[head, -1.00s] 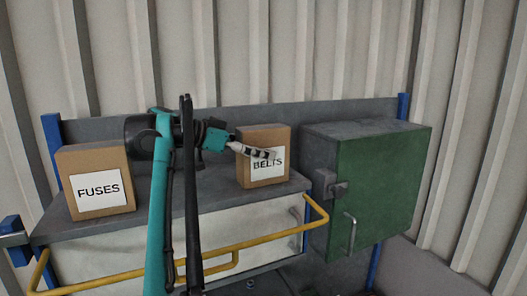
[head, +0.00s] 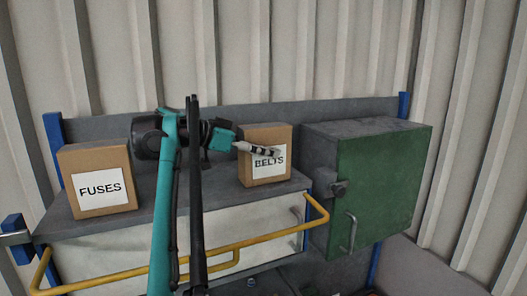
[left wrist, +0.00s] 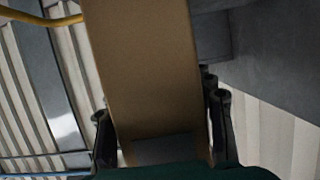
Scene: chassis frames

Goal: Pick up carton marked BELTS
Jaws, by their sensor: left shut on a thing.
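The carton marked BELTS (head: 266,171) stands upright on the grey shelf top, toward its right end. My left gripper (head: 262,151) reaches it from the left and partly covers the top of its label. In the left wrist view the brown carton (left wrist: 145,75) fills the middle, with a dark finger of my left gripper (left wrist: 163,125) on each side of it. The gripper is shut on the carton. I cannot make out a gap between the carton and the shelf. My right gripper is not in view.
A carton marked FUSES (head: 98,182) stands at the shelf's left end. A green-doored cabinet (head: 378,187) is close to the right of the BELTS carton. A yellow rail (head: 270,237) runs along the front, and a grey panel (head: 330,112) stands behind.

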